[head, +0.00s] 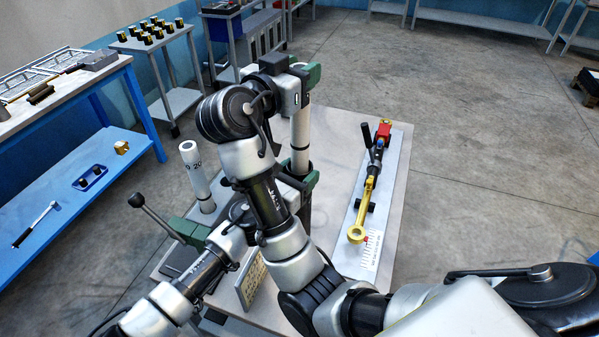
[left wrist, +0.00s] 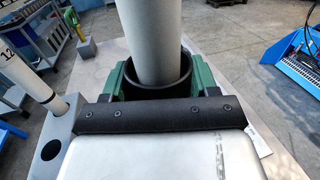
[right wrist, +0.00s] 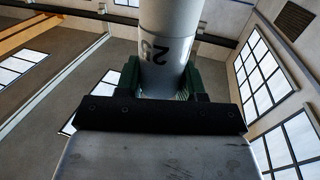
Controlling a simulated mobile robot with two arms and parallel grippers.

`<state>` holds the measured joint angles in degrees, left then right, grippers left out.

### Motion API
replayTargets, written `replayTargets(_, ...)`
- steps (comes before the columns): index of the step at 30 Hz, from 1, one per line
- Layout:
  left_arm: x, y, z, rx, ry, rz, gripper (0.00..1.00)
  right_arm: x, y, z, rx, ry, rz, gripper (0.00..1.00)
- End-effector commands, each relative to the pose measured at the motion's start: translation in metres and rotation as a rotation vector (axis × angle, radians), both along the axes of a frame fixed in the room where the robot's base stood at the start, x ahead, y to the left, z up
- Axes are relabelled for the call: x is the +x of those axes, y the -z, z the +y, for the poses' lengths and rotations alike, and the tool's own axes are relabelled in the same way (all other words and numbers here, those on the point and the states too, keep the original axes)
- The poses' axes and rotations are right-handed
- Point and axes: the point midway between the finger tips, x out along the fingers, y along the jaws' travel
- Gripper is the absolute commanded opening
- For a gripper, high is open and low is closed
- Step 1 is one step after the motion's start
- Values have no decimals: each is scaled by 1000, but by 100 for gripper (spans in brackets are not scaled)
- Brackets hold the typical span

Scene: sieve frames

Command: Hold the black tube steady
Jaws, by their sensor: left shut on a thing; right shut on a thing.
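The black tube (left wrist: 150,94) stands open-topped between the green jaws of my left gripper (left wrist: 160,85), which is shut on it. In the head view my left gripper (head: 306,184) is low over the table. A long white tube (head: 300,130) stands with its lower end inside the black tube's mouth, with a gap showing around it in the left wrist view (left wrist: 154,40). My right gripper (head: 304,82) is shut on the white tube higher up; printed digits show on the tube in the right wrist view (right wrist: 166,30). The white tube's bottom end is hidden.
Another white tube (head: 196,172) marked 20 stands at the left. A long-handled clamp (head: 158,220) is beside it. A board with a yellow and red tool (head: 365,210) lies on the table's right side.

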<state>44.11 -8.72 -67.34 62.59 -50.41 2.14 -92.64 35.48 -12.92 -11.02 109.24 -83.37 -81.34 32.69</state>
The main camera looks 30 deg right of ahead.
Motion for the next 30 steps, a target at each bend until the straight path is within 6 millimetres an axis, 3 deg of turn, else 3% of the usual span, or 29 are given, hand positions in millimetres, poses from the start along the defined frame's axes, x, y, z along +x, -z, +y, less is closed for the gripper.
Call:
replayTargets(27, 0, 0, 0, 0, 0, 0, 2, 0, 9, 0, -1, 0, 0, 0)
replayTargets(28, 0, 0, 0, 0, 0, 0, 2, 0, 9, 0, -1, 0, 0, 43)
replayTargets(30, 0, 0, 0, 0, 0, 0, 2, 0, 9, 0, -1, 0, 0, 54)
